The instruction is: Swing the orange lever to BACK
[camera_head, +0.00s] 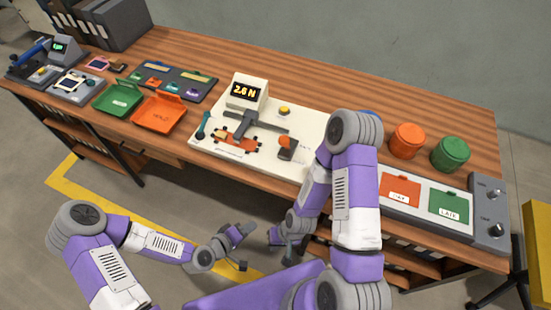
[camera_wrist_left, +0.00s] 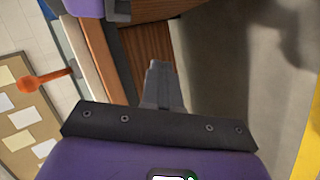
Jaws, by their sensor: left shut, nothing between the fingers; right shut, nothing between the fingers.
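The orange lever (camera_head: 285,142) stands at the front right of a white panel (camera_head: 232,155) on the bench. In the left wrist view its orange knob (camera_wrist_left: 28,84) sticks out at the left edge. Its position labels are too small to read. My left gripper (camera_head: 243,231) is shut and empty, in front of the bench and apart from the lever. Its shut fingers show in the left wrist view (camera_wrist_left: 160,85). My right gripper (camera_head: 274,239) is shut and empty, beside the left one and below the bench's front edge.
The panel also carries a display box (camera_head: 248,92), a dark cross-shaped bar (camera_head: 243,123), a teal handle (camera_head: 203,126) and a yellow button (camera_head: 285,110). Green (camera_head: 118,97) and orange (camera_head: 159,113) trays lie left. Orange (camera_head: 406,141) and green (camera_head: 450,154) round containers stand right. My right arm hides the panel's right end.

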